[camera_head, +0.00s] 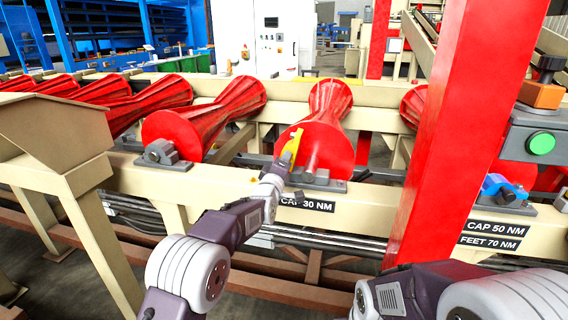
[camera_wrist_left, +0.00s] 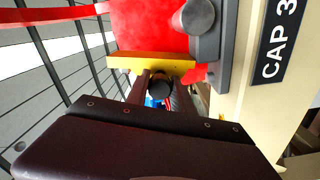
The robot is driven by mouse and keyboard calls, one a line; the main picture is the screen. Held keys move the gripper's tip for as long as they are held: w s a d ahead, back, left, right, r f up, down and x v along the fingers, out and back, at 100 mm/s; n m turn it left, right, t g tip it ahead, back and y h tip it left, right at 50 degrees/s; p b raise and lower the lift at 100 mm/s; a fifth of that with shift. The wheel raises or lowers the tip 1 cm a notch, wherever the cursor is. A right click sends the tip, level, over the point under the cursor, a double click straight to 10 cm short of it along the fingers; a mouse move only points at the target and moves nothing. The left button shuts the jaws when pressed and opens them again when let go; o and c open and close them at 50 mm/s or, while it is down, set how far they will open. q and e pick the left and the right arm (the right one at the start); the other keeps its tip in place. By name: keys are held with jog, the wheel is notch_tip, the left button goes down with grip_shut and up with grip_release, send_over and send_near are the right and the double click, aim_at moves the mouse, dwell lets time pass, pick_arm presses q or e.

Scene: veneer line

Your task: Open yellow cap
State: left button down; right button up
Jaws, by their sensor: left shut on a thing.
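The yellow cap (camera_head: 293,143) shows as an upright, slightly tilted yellow piece in front of the flat end of a red roller (camera_head: 326,150), above the label reading CAP 30 NM. In the left wrist view the yellow cap (camera_wrist_left: 150,63) is a bar across the far ends of my fingers, against the red roller end. My left gripper (camera_head: 284,163) is shut on the yellow cap at its lower part; it also shows in the left wrist view (camera_wrist_left: 161,80). The fingers hide part of the cap and what lies behind it. My right gripper is out of view.
A thick red post (camera_head: 460,110) stands right of the roller. Beyond it are a blue cap (camera_head: 495,187), an orange block (camera_head: 541,95) and a green button (camera_head: 541,143). A beige beam (camera_head: 375,205) runs below the rollers. A beige stand (camera_head: 55,140) is at left.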

pick_arm(q)
jog(key=shift+a, duration=0.1)
jog(key=c, duration=1.1)
grip_release()
jog(key=shift+s+a, duration=0.15)
jog(key=shift+s, duration=0.35)
jog(key=v, duration=0.8)
